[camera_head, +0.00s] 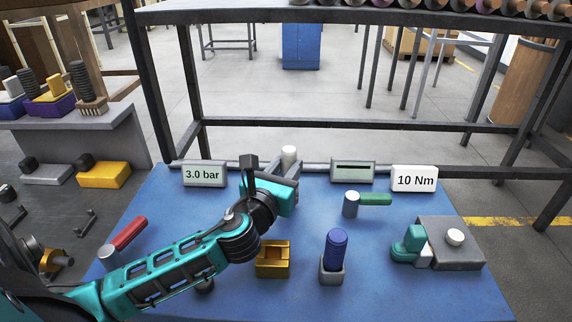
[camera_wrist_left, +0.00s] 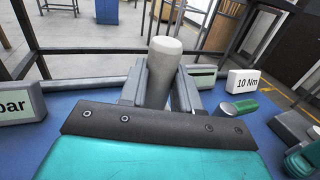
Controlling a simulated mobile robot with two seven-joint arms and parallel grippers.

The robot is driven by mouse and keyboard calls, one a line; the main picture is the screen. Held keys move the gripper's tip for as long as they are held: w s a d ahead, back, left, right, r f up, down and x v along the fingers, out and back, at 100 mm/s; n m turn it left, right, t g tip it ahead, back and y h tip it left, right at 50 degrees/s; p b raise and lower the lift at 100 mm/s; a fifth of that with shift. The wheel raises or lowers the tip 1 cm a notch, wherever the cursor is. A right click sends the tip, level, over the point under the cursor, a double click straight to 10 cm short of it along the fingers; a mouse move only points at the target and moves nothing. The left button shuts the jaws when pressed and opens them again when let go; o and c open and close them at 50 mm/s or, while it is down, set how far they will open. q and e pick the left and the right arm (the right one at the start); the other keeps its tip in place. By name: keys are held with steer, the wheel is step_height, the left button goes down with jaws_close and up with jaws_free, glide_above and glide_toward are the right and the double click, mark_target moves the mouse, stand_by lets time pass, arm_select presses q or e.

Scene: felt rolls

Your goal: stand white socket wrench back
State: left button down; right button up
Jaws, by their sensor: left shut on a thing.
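The white socket wrench (camera_head: 289,153) shows as a pale upright cylinder at the back of the blue table. My left gripper (camera_head: 287,170) is shut on it. In the left wrist view the wrench (camera_wrist_left: 161,68) rises between the grey fingers (camera_wrist_left: 165,93), leaning slightly. Its lower part is hidden by the gripper, so I cannot tell whether it touches the table. A yellow block-shaped holder (camera_head: 272,261) stands near the front with nothing visible in it. A blue ribbed piece (camera_head: 336,246) stands in a small grey holder (camera_head: 331,276). My right gripper is not in view.
A red-handled tool (camera_head: 129,233) lies left, beside my arm. A green-handled tool (camera_head: 375,199) lies right. Signs "3.0 bar" (camera_head: 203,176) and "10 Nm" (camera_head: 414,181) and a grey display (camera_head: 352,171) line the back edge. A grey block (camera_head: 468,252) and teal piece (camera_head: 407,246) stand right.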

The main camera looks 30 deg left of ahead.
arm_select(q)
steer(key=shift+f, duration=0.3)
steer(key=shift+f+b, duration=0.45)
steer(key=shift+f, duration=0.15)
stand_by(0.4)
steer(key=c, duration=0.7)
jaws_free()
steer(key=shift+s, duration=0.1)
steer(key=shift+s+d+b, duration=0.15)
steer(key=shift+s+d, duration=0.3)
steer(key=shift+s, duration=1.65)
steer(key=shift+s+d+b, duration=0.1)
steer(key=shift+s+d, duration=0.3)
steer(key=shift+s, duration=1.65)
steer(key=shift+s+d+b, duration=0.15)
steer(key=shift+s+d, duration=0.3)
steer(key=shift+s, duration=1.65)
